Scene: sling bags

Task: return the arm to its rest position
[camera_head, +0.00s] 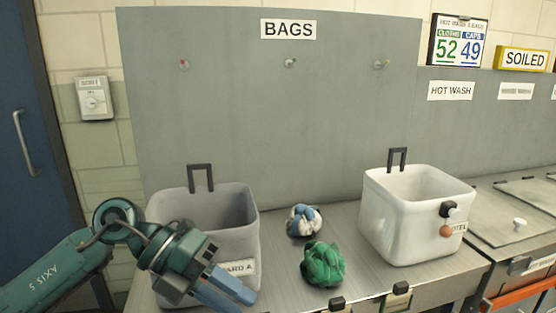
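My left arm comes in from the lower left, and its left gripper (229,290) hangs in front of the grey bin on the left, over part of that bin's label. Its two blue fingers lie close side by side and point down to the right. I see nothing between them, but the gap is too unclear to tell open from shut. My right arm and gripper are not in view.
A grey bin (243,222) and a white bin (385,228) stand on the metal counter (350,275). A blue-and-white bundle (303,221) and a green bundle (323,264) lie between them. A grey panel (270,120) with several pegs rises behind.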

